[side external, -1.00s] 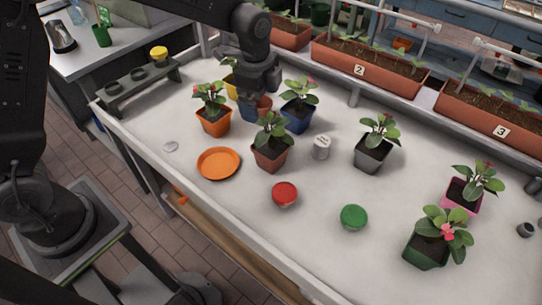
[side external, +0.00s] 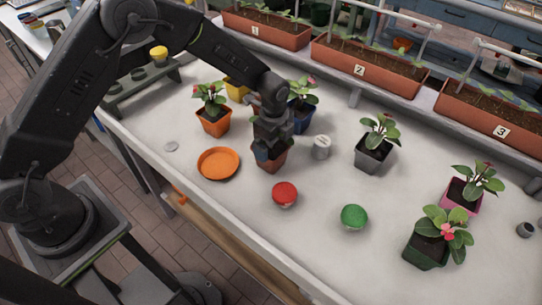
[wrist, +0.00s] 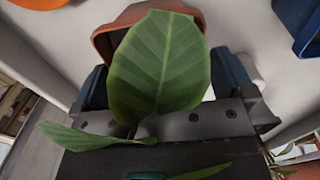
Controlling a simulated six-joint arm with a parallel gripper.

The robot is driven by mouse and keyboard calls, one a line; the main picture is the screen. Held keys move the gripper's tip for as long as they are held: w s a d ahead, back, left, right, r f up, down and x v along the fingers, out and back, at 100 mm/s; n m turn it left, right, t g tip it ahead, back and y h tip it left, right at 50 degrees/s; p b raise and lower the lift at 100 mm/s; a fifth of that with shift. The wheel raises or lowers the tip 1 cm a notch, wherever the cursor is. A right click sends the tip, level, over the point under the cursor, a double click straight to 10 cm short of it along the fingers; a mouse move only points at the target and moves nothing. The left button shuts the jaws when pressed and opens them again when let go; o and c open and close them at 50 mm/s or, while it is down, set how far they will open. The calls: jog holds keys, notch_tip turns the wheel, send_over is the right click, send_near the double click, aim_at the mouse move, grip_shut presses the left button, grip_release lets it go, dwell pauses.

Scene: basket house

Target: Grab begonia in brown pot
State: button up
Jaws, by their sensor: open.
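The brown pot (side external: 275,166) stands on the white table, left of centre in the side view. My gripper (side external: 269,150) is over it and hides most of its begonia and upper part. In the wrist view the brown pot's rim (wrist: 122,24) shows at the top, partly behind a large green begonia leaf (wrist: 160,65). My gripper (wrist: 162,78) is open there, with one dark blue finger on each side of the leaf. Whether the fingers touch the pot cannot be told.
An orange pot (side external: 213,125), a blue pot (side external: 300,118) and a grey pot (side external: 372,160) with plants stand nearby. The table's front is mostly clear.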

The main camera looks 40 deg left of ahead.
aim_at(271, 149)
jog(key=f, duration=0.5)
jog(key=shift+s+a, duration=0.15)
jog(key=shift+a, duration=0.15)
jog(key=shift+c, duration=0.3)
jog(key=c, duration=0.7)
jog(key=shift+r, duration=0.1)
jog(key=shift+c, duration=0.5)
jog(key=shift+r, duration=0.1)
